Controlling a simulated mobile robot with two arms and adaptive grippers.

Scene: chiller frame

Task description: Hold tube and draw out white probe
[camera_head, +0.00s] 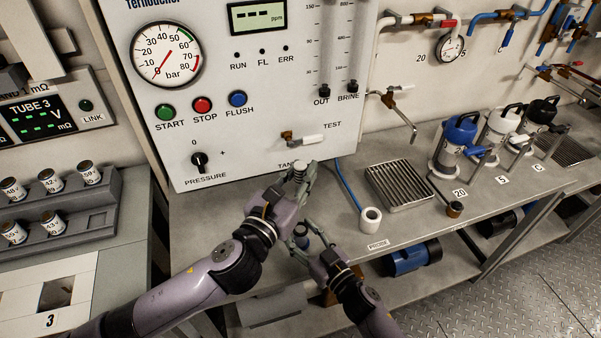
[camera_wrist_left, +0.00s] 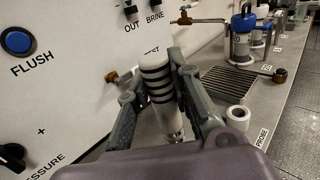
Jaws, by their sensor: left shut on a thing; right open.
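My left gripper (camera_head: 299,184) is shut on an upright white cylinder with black bands, which looks like the white probe (camera_wrist_left: 155,72). In the left wrist view the fingers stand on both sides of it, and a shiny metal part shows below the bands. In the head view only its pale top (camera_head: 300,166) shows above the fingers. My right gripper (camera_head: 301,237) is lower and open. A small dark blue piece (camera_head: 301,239) shows between its fingers, apparently the tube; I cannot tell whether they touch it. The join between probe and tube is hidden.
A white ring-shaped holder (camera_head: 370,219) stands by the PROBE label (camera_head: 378,245), with a blue cable (camera_head: 348,188) behind it. A drain grate (camera_head: 400,184) lies to the right. The control panel (camera_head: 250,110) rises close behind my left gripper. A vial rack (camera_head: 60,215) is left.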

